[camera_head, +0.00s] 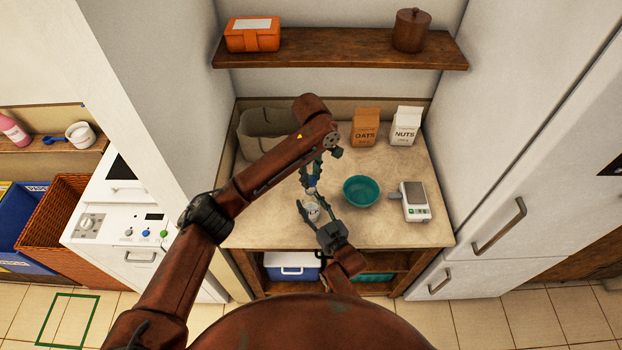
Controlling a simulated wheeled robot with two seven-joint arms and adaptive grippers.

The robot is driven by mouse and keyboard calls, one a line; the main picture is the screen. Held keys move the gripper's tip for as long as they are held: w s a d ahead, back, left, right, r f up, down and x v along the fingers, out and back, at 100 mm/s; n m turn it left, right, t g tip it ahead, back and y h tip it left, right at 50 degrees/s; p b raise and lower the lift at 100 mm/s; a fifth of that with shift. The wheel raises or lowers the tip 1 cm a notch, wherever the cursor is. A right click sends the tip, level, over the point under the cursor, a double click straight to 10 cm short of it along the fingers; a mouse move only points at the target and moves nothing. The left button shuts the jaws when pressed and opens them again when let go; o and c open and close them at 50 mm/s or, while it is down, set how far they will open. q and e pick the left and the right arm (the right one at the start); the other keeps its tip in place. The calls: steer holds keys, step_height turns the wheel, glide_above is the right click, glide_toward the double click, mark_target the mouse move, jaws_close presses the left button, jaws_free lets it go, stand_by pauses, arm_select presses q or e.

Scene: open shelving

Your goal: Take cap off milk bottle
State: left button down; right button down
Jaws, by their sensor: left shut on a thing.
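The milk bottle (312,211) is small and pale and stands over the front middle of the counter. Much of it is hidden by my grippers. A small blue part that looks like its cap (312,182) shows at its top. My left gripper (311,185) reaches down from above and is shut on the blue cap. I cannot tell whether the cap is still touching the bottle neck. My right gripper (314,211) comes from the front, with its fingers on either side of the bottle. Whether they press on it is not clear.
A teal bowl (362,191) and a kitchen scale (414,202) stand to the right on the counter. An oats box (366,127) and a nuts carton (405,126) stand behind. A beige basket (258,132) is back left. A wooden shelf (340,51) hangs above.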

arm_select(q)
steer(key=shift+r, duration=1.4)
arm_select(e)
steer(key=shift+f, duration=0.1)
steer(key=c, duration=1)
jaws_free()
